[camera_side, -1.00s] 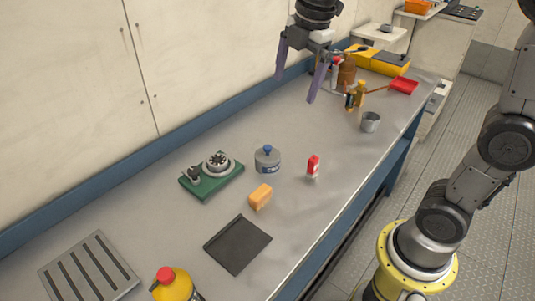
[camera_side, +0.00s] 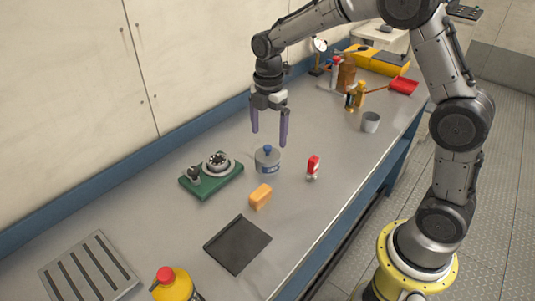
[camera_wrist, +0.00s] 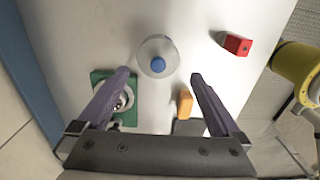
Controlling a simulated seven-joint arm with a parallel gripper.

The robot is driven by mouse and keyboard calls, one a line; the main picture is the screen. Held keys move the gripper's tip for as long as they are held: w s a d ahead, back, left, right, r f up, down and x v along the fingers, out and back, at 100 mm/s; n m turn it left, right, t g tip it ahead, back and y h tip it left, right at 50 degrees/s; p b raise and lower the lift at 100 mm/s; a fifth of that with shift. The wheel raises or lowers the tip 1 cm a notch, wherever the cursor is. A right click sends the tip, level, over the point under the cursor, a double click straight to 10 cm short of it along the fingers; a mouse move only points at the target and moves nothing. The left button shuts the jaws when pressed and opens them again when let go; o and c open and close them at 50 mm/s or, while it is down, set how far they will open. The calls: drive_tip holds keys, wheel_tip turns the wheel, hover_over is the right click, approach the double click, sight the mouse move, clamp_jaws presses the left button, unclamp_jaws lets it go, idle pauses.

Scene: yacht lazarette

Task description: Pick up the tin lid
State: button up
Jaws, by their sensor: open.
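The tin (camera_side: 267,163) is a round grey-blue container standing on the bench, with a pale lid and a blue knob (camera_side: 267,149) on top. In the wrist view I look down on the lid (camera_wrist: 149,49), with its blue knob (camera_wrist: 158,65) near the middle. My gripper (camera_side: 269,140) points down above the tin, its two purple fingers spread wide and empty. In the wrist view the gripper (camera_wrist: 158,75) has a finger to each side, and the tin lies between and beyond the fingertips. Nothing touches the lid.
A green base with metal fittings (camera_side: 228,176) lies left of the tin. An orange block (camera_side: 260,196) and a dark flat plate (camera_side: 237,245) are in front.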

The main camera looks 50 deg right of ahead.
sight(268, 146)
drive_tip(key=shift+w+f, duration=0.15)
drive_tip(key=shift+f, duration=2.65)
drive_tip(key=c, duration=1.1)
drive_tip(key=shift+o, duration=0.2)
